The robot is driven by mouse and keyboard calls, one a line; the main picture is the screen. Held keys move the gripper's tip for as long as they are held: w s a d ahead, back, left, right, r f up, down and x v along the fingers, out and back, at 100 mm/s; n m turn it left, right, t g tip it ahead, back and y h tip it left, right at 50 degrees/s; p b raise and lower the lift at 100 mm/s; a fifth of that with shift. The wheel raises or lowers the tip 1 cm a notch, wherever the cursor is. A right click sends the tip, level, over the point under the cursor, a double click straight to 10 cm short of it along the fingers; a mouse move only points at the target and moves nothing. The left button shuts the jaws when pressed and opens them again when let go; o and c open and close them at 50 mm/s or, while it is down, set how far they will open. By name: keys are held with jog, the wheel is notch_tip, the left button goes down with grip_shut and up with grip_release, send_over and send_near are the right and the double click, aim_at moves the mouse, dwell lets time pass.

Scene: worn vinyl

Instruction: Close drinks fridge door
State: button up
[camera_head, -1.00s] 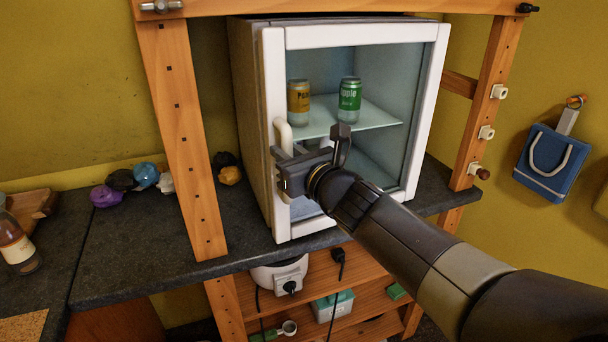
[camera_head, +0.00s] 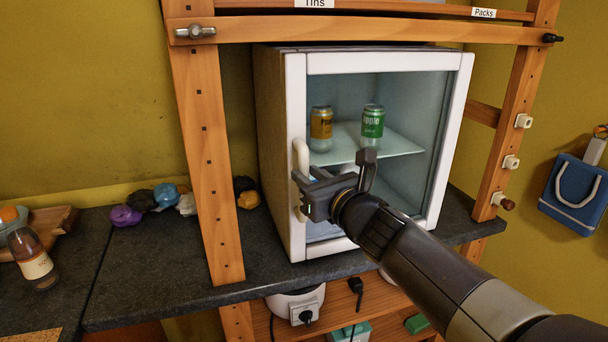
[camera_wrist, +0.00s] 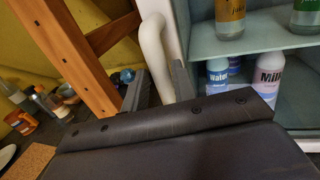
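The drinks fridge (camera_head: 268,150) stands on the dark counter inside a wooden rack. Its glass door has a white frame (camera_head: 464,115) and looks flush with the body, or nearly so; I cannot tell if a small gap remains. The white bar handle (camera_head: 301,160) is on the door's left edge and also shows in the wrist view (camera_wrist: 154,50). My gripper (camera_head: 306,190) is at the handle's lower part. In the wrist view my gripper's fingers (camera_wrist: 158,95) stand apart, one each side of the handle, with a small gap visible at the left.
Cans (camera_head: 372,122) stand on the fridge's glass shelf, with bottles (camera_wrist: 268,75) below. Wooden posts (camera_head: 207,150) flank the fridge. A bottle (camera_head: 35,262) and small coloured lumps (camera_head: 126,215) are on the counter's left. A blue bag (camera_head: 575,190) hangs at right.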

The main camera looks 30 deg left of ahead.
jog(key=v, duration=0.8)
jog(key=shift+s+d+b, duration=0.2)
jog(key=shift+b, duration=0.15)
jog(key=p+x, duration=0.1)
jog(key=x, duration=1)
jog(key=shift+p, duration=0.35)
jog(key=shift+v, duration=1.2)
jog(key=shift+d, duration=0.3)
jog(key=shift+s, duration=0.15)
